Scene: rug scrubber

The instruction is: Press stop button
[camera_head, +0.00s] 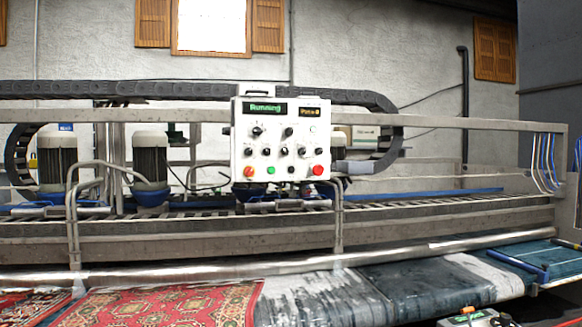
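A white control panel (280,140) stands upright in the middle of the view, mounted on the machine's front rail. Its left display (264,108) reads "Running" in green. A second display (314,112) on the right glows amber. The bottom row holds a red button (249,171) at the left, a green button (270,170), a black button (291,170) and a larger red button (318,170) at the right. No labels are legible, so I cannot tell which red one is the stop button. Neither of my grippers is in view.
Metal rails (450,212) of the rug scrubber run across the view below the panel. A patterned red rug (160,305) and a wet blue-grey rug (425,285) lie in front. A small device (478,318) sits at the bottom right edge. The air before the panel is clear.

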